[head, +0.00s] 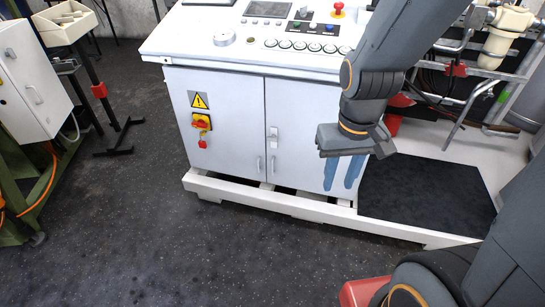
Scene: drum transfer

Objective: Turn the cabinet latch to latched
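The white control cabinet (230,125) stands in the middle of the head view with its two front doors closed. A small grey latch handle (272,136) sits near the seam, on the upper part of the right door. It looks roughly upright, but its exact angle is too small to tell. My gripper (342,186) hangs in front of the right part of the cabinet, to the right of the latch and apart from it. Its blue fingers point down with a gap between them and nothing visible in it. My gripper and arm hide the cabinet's right side.
A red and yellow rotary switch (201,122) is on the left door. Buttons and a red emergency stop (338,10) top the sloping console. A white pallet frame (290,205) runs under the cabinet, with a black mat (425,195) at right. Dark floor in front is clear.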

